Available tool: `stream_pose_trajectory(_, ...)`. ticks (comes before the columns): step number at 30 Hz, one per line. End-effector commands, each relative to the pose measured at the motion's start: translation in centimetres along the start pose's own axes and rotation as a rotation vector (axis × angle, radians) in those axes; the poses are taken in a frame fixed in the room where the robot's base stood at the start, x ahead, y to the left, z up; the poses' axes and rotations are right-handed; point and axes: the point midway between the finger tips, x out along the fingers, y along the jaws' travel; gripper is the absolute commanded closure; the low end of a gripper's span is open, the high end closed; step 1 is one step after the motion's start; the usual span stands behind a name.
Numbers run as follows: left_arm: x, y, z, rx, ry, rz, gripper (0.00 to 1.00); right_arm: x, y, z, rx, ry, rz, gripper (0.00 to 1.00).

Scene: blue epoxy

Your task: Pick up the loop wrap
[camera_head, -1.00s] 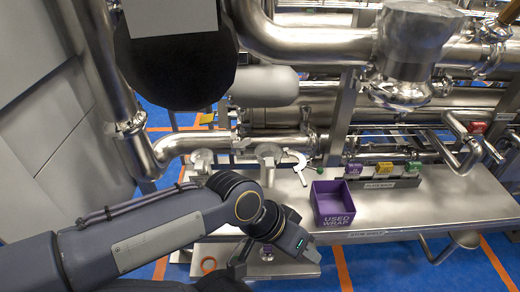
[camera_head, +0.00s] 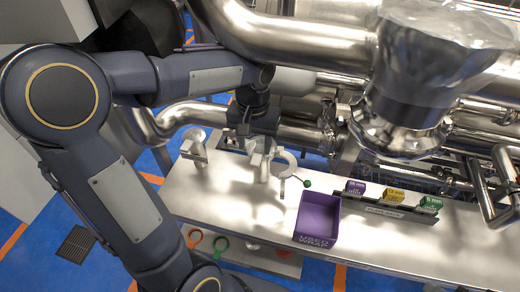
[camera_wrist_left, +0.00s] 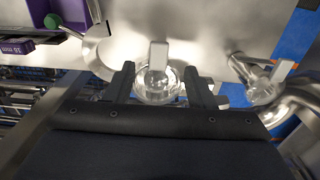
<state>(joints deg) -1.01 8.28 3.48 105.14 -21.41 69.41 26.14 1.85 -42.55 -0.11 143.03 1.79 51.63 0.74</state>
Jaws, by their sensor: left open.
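I cannot tell for sure which thing is the loop wrap. A clear, shiny round cover with a pale flat tab (camera_wrist_left: 157,57) sits between my left fingertips in the left wrist view. It belongs to the middle fitting (camera_head: 262,163) on the steel bench in the head view. My left gripper (camera_wrist_left: 160,82) is open, one finger on each side of the cover; contact is not clear. In the head view the gripper (camera_head: 254,131) is over that fitting and partly hides it. A similar covered fitting (camera_wrist_left: 264,88) stands apart, on the left in the head view (camera_head: 194,147). My right gripper is out of view.
A purple bin marked USED WRAP (camera_head: 317,220) stands on the bench (camera_head: 230,195). A pale ring (camera_head: 284,161) and a green ball (camera_head: 307,183) are close to my gripper's right. A rack (camera_head: 390,208) holds purple, yellow and green blocks. Steel pipes (camera_head: 290,42) crowd behind.

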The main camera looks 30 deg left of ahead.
Motion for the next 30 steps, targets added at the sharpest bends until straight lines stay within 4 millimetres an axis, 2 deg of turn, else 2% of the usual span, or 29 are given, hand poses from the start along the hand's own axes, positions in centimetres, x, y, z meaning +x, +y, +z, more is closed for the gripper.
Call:
stream_pose_trajectory(9,4.5,0.1,0.1,0.0,-0.004,0.0,0.51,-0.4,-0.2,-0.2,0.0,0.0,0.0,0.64)
stream_pose_trajectory(13,5.3,0.1,0.1,0.0,-0.002,0.001,0.51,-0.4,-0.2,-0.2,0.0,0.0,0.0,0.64)
stream_pose_trajectory(19,5.3,0.1,0.0,0.0,-0.001,0.002,0.51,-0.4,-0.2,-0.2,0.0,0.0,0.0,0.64)
stream_pose_trajectory(30,5.2,0.1,0.0,0.001,0.0,0.002,0.98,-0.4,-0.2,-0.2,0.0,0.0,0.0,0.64)
